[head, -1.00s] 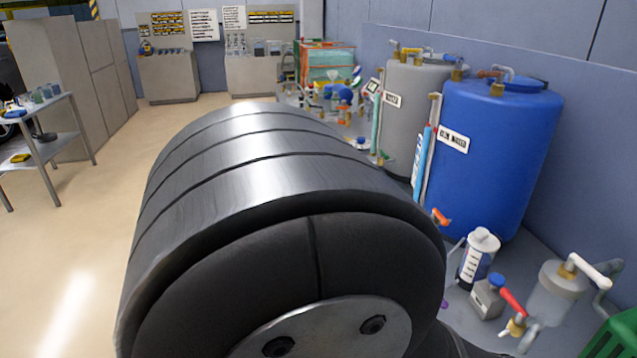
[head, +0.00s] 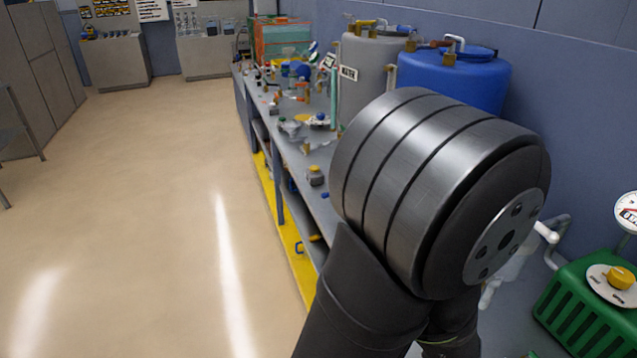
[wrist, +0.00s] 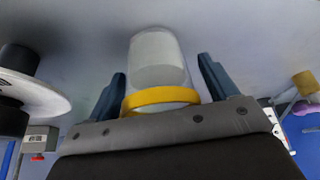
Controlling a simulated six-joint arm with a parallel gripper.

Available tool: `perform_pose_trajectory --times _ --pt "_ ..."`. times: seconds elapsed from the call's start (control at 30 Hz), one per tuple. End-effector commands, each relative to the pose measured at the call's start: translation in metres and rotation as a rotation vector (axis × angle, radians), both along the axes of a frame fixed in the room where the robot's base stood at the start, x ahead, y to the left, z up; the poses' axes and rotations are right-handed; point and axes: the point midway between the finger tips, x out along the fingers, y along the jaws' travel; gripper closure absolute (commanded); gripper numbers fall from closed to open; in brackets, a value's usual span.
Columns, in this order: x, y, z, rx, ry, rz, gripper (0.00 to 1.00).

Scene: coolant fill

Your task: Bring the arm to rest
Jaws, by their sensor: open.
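My gripper (wrist: 161,67) shows in the wrist view with its two dark fingers spread apart. A clear cylinder (wrist: 158,62) with whitish contents and a yellow band (wrist: 160,97) shows between the fingers. There is a visible gap on each side of it, so the fingers do not grip it. In the head view my own thick dark arm link covers the middle right, and the gripper is hidden there.
The grey bench (head: 262,112) runs along the wall, holding a grey tank (head: 365,75), a blue tank (head: 450,82) and small items. A green machine (head: 580,300) with a yellow knob is at lower right. The floor (head: 150,200) on the left is clear.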

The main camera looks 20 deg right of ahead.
Motion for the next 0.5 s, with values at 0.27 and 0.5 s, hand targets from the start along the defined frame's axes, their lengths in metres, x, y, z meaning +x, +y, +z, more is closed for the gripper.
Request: perform_pose_trajectory --times 0.27,0.5 --pt "0.001 0.000 0.010 -0.003 -0.003 0.003 0.21" --pt "0.000 0.000 0.023 -0.004 -0.001 0.002 0.21"
